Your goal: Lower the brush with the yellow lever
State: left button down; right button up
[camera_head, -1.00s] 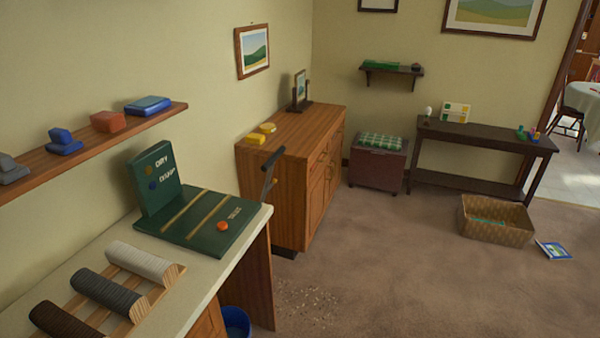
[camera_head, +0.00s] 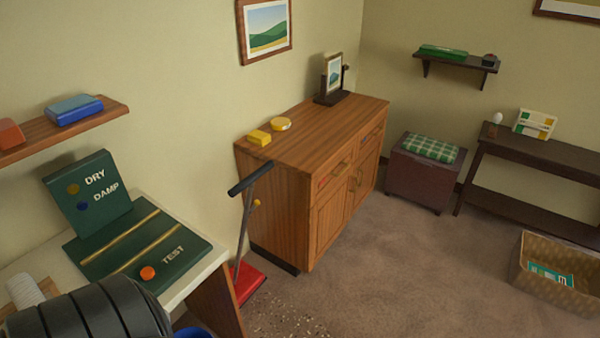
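An upright sweeper stands on the floor between the counter and the wooden cabinet. It has a black grip (camera_head: 250,178), a thin grey shaft (camera_head: 243,230) and a red base (camera_head: 248,283). The small yellow lever (camera_head: 256,202) sticks out from the shaft just below the grip. The brush itself is not visible; the underside of the base is hidden. The counter partly covers the base on its left. Neither of my grippers is in view.
The wooden cabinet (camera_head: 310,185) stands right behind the sweeper. The counter (camera_head: 210,262) with the green test board (camera_head: 140,243) is at left. Crumbs (camera_head: 290,318) lie on the carpet in front. A wicker basket (camera_head: 550,290) stands at right; the carpet between is clear.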

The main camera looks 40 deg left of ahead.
aim_at(256, 202)
jog(key=i+l+u, duration=0.1)
jog(key=i+u, duration=0.3)
jog(key=i, duration=0.15)
jog(key=i+l+u, duration=0.7)
jog(key=u, duration=0.15)
jog(key=i+l+u, duration=0.75)
jog(key=l+u, duration=0.2)
jog(key=l, duration=0.1)
